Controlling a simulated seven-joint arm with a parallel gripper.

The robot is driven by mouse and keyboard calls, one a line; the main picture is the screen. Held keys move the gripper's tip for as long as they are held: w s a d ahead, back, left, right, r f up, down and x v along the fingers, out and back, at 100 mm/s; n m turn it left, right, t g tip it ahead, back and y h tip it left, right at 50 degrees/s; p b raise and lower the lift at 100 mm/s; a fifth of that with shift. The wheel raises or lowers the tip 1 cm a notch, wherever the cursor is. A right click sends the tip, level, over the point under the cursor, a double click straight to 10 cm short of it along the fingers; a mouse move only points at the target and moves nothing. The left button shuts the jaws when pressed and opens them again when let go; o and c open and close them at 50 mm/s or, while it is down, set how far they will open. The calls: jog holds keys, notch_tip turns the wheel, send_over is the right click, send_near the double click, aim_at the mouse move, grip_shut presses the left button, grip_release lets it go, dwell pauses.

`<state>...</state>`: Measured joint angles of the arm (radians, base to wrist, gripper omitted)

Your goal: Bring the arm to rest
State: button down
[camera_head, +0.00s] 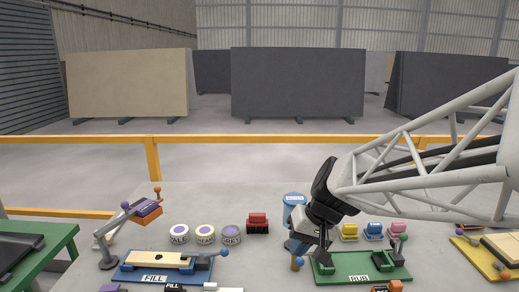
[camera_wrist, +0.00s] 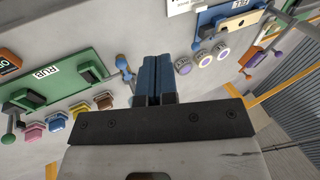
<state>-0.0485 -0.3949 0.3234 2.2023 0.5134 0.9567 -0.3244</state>
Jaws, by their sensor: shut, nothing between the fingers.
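My gripper (camera_head: 320,250) hangs at the end of my arm, which reaches in from the right in the head view. It is above the grey slab (camera_head: 265,270), between the blue board labelled FILL (camera_head: 185,268) and the green board labelled RUB (camera_head: 335,268). In the wrist view its two blue-grey fingers (camera_wrist: 160,75) are together with nothing between them. A blue-topped cylinder (camera_head: 294,198) stands behind the gripper and is partly hidden by it.
Three round tins (camera_head: 205,233) and a red block (camera_head: 257,222) stand behind the FILL board. Yellow, blue and pink blocks (camera_head: 373,231) stand behind the RUB board. A jointed lamp-like stand (camera_head: 107,255) is at left. A yellow board (camera_head: 470,244) lies at right.

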jog(key=s+d+h, duration=0.2)
jog(key=s+d, duration=0.3)
jog(key=s, duration=0.3)
jog(key=s+d+r+m+t+h, duration=0.1)
jog(key=s+d+h, duration=0.2)
jog(key=s, duration=0.6)
jog(key=shift+d+r, duration=0.2)
jog(key=shift+d, duration=0.7)
